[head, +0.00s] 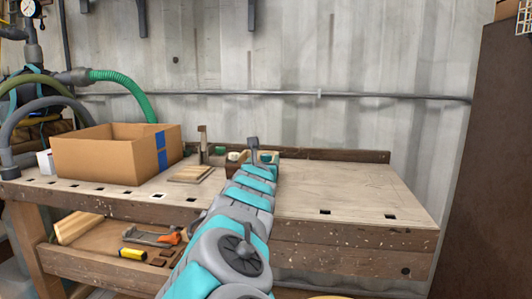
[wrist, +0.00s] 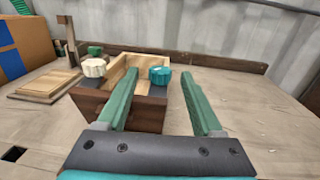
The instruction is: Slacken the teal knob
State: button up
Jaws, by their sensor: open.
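The teal knob (wrist: 159,75) sits on a dark block at the right front corner of a small wooden box-like fixture (wrist: 124,88) on the bench in the wrist view. My gripper (wrist: 158,72) is open, with its two green fingers pointing forward. The knob shows between the fingers, nearer the fingertips, and no contact is seen; its exact distance is hard to tell. A cream knob (wrist: 94,68) stands left of the teal one, and a green knob (wrist: 95,50) is behind it. In the head view my arm largely hides the fixture.
A cardboard box (head: 112,158) stands on the workbench (head: 345,185) at left, with stacked boards (head: 191,174) beside it. An upright wooden post (wrist: 67,38) is left of the fixture. The bench right of the fixture is clear. A low rail runs along the back.

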aim_at(266, 157)
jog(key=shift+w+d+p, duration=0.15)
jog(key=shift+w+p, duration=0.25)
jog(key=shift+w, duration=0.6)
jog(key=shift+w+d+p, duration=0.1)
jog(key=shift+w+p, duration=0.3)
jog(key=shift+w, duration=0.6)
grip_shut()
